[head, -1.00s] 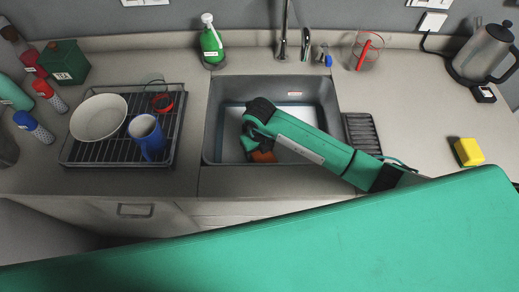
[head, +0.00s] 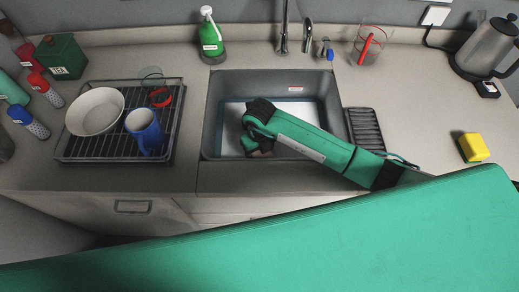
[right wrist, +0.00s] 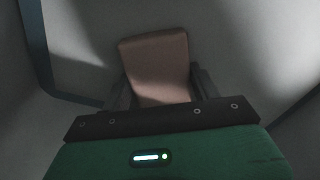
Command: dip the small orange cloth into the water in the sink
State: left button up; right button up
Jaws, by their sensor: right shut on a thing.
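My right arm reaches into the grey sink (head: 212,125), with my right gripper (head: 258,148) pointing down inside the basin. The small cloth shows as a dull brown patch (head: 266,153) at the fingertips. In the right wrist view the cloth (right wrist: 155,55) is a brownish-orange rectangle sticking out from between the two dark fingers of my right gripper (right wrist: 160,88), which is shut on it. A pale surface that looks like the water (head: 232,112) lies in the basin around the gripper. I cannot tell how deep the cloth sits. My left gripper is not in view.
A dish rack (head: 75,148) with a white bowl (head: 96,112) and blue mug (head: 146,132) stands left of the sink. A green bottle (head: 211,40) and the tap (head: 283,35) stand behind it. A yellow sponge (head: 473,147) and kettle (head: 488,47) are on the right.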

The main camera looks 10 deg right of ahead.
jog(key=shift+s+a+f, duration=0.1)
jog(key=shift+s+f, duration=0.05)
jog(key=shift+f, duration=0.1)
notch_tip(320, 180, up, 9)
jog(key=p, duration=0.6)
jog(key=shift+w, duration=0.2)
